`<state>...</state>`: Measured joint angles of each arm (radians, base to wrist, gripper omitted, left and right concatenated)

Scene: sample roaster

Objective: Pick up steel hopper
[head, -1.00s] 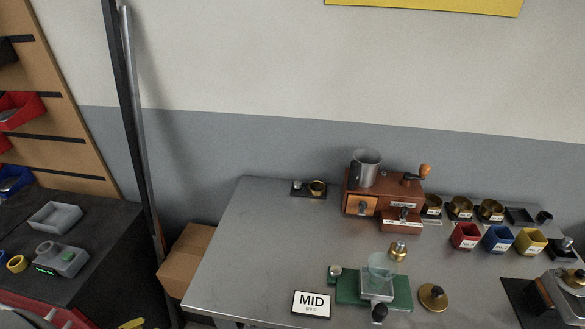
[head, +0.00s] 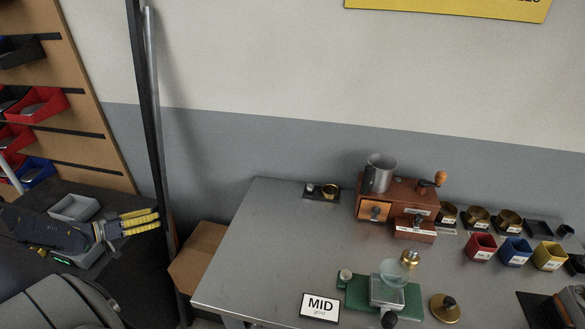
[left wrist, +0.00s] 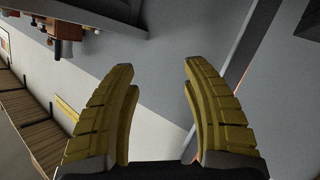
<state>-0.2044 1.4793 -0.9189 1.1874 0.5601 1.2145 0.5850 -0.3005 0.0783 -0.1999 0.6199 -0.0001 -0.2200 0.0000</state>
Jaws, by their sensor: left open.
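The steel hopper (head: 380,173) is a grey metal cup with a dark handle on its left side. It sits upright on top of the wooden roaster box (head: 398,194) toward the back of the metal table in the head view. My left gripper (head: 156,221) has yellow fingers and is at the left, over the dark bench, well apart from the hopper. In the left wrist view the left gripper's fingers (left wrist: 158,100) are spread with nothing between them. My right gripper is not in view.
The metal table (head: 260,245) has clear room at its left. A green scale (head: 357,293) with a clear cup and a MID sign (head: 319,307) stand in front. Red, blue and yellow cups (head: 515,250) are at the right. A dark upright post (head: 150,150) stands between bench and table.

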